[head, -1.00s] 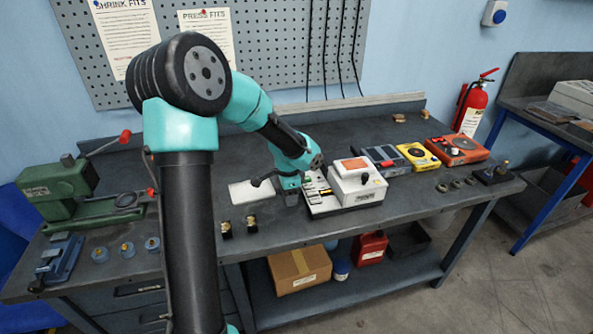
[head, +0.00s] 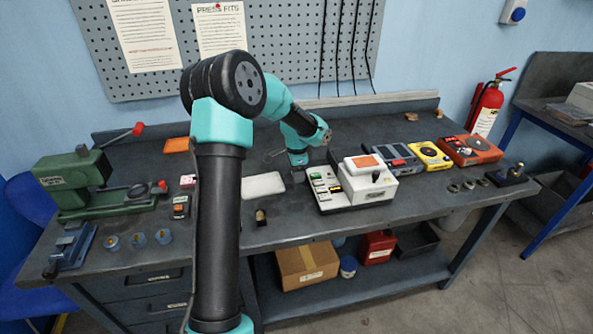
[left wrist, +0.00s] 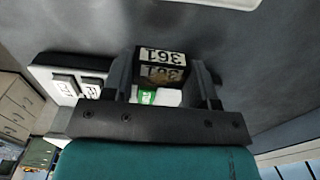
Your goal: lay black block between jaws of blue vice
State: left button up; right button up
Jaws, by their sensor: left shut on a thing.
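In the head view my left gripper (head: 298,161) is over the bench, behind and left of the white machine; the block cannot be made out there. The blue vice (head: 72,247) stands at the bench's front left corner, far from the gripper. The gap between its jaws is too small to judge. My right gripper is not in view.
A green press (head: 80,180) with a red-tipped lever stands behind the vice. The white machine (head: 362,182) and a white plate (head: 262,185) are near the gripper. My left arm hides part of the bench.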

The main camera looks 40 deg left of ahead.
pick_arm(q)
jog(key=w+a, duration=0.2)
jog(key=a, duration=0.1)
jog(key=w+a, duration=0.1)
jog(key=w, duration=0.1)
jog(key=shift+w+a+f, duration=0.1)
jog(key=shift+a+f, duration=0.05)
jog(key=shift+f, duration=0.15)
jog(key=shift+f, duration=0.1)
jog(key=shift+f, duration=1.6)
jog(key=shift+f, duration=0.2)
jog(key=o, duration=1.2)
jog(key=shift+c, duration=0.2)
jog(key=shift+r, duration=0.1)
notch_tip(320, 180, up, 12)
